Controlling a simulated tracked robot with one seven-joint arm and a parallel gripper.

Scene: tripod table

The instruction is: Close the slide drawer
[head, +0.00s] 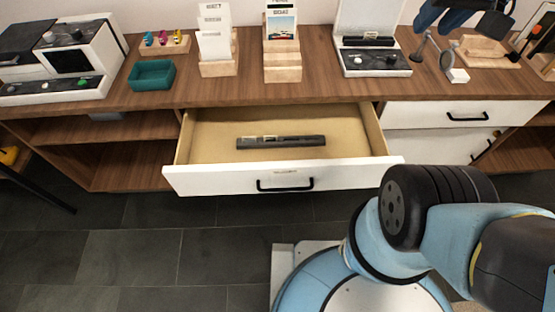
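The slide drawer (225,181) stands pulled out from under the wooden counter in the head view. It has a white front, a black bar handle (285,185) and a pale tan inside. A dark grey bar-shaped object (281,142) lies on the drawer floor. My blue and black arm is at the lower right, in front of and to the right of the drawer. A dark blue and black part that may be my gripper shows at the top right edge above the counter, far from the drawer handle; its fingertips cannot be made out clearly.
The wooden counter (220,92) holds a teal tray (151,75), card holders (216,68) and several devices. White closed drawers (463,112) are at the right, and open shelves (125,155) at the left. The tiled floor (130,255) at the lower left is clear.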

